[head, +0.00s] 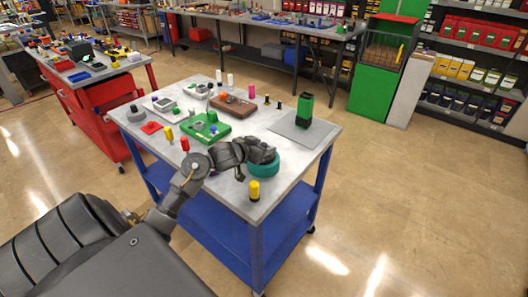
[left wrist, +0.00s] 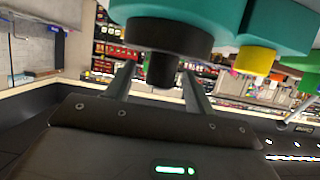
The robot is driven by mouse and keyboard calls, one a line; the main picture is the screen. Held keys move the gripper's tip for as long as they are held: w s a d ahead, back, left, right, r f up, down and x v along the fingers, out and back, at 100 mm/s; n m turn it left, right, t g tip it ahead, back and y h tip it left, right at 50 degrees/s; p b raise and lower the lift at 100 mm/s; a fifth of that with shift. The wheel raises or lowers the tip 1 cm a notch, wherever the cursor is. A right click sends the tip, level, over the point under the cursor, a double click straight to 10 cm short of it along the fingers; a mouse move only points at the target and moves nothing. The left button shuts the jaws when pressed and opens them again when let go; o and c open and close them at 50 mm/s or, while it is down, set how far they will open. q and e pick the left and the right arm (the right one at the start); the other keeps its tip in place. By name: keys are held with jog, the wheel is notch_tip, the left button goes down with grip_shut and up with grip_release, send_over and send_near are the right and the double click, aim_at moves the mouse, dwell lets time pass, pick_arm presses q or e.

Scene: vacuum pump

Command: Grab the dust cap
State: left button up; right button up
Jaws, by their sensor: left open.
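My left gripper (head: 266,154) is over the cart top, close to a round teal part (head: 263,166). The left wrist view shows the gripper (left wrist: 160,88) open, with its two fingers apart. A short black stub (left wrist: 161,70) shows between the fingers, below a wide black collar (left wrist: 168,36) on a teal body (left wrist: 205,12). I cannot tell whether the fingers touch the stub, or which part is the dust cap. My right gripper is in neither view.
The cart top (head: 247,196) holds a yellow-and-black part (head: 254,191) at the front, a green tray (head: 206,128), a brown tray (head: 232,106), and a green-and-black block (head: 304,111) on a grey mat. A red cart (head: 98,99) stands left. Floor at right is clear.

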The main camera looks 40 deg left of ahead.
pick_arm(q)
jog(key=shift+w+f, duration=0.15)
jog(key=shift+w, duration=0.2)
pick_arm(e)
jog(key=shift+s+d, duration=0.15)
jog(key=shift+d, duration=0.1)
pick_arm(q)
jog(key=c, duration=1)
jog(key=shift+c, duration=0.2)
jog(key=shift+r, duration=0.2)
